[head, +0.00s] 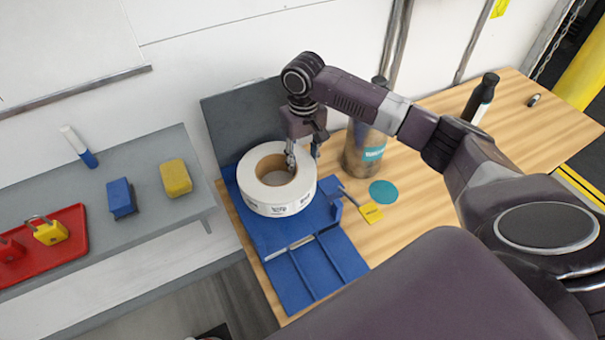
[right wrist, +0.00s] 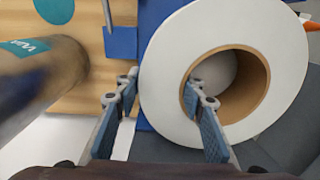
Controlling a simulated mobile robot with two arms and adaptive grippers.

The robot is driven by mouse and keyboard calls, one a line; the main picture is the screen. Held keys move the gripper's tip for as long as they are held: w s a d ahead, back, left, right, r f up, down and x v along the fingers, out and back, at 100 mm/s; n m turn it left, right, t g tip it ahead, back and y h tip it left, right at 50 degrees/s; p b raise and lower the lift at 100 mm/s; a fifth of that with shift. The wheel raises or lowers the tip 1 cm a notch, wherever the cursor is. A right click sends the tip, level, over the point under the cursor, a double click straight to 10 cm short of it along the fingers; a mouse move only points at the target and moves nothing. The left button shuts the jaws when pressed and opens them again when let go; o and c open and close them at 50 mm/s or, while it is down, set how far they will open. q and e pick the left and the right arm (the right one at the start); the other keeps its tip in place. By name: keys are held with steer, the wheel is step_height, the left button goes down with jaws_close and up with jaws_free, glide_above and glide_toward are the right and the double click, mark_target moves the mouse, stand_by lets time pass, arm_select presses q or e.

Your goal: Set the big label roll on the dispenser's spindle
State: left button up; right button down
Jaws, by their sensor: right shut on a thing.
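The big white label roll (head: 256,200) with a brown cardboard core is at the blue dispenser (head: 290,247), in front of its dark back plate. It lies roughly flat, core facing up; I cannot tell whether it rests on the dispenser or hangs just above. My right gripper (head: 302,158) is shut on the roll's wall, one finger in the core and one outside. The right wrist view shows the roll (right wrist: 178,75) and both fingers (right wrist: 160,85) close. A pale shape shows inside the core; I cannot tell whether it is the spindle. My left gripper is not in view.
A dark bottle (head: 481,98) stands further right. The grey shelf (head: 140,207) at left holds blue and yellow blocks and a red tray (head: 70,260).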

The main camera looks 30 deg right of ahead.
step_height(320, 180, down, 6)
steer(key=shift+a+r+p, duration=0.1)
steer(key=shift+r+p, duration=0.1)
steer(key=shift+p, duration=0.1)
steer(key=shift+w+f, duration=0.3)
steer(key=shift+f, duration=0.2)
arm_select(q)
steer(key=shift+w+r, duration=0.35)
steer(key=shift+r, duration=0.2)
arm_select(e)
steer(key=c, duration=1.3)
jaws_free()
steer(key=shift+o, duration=0.2)
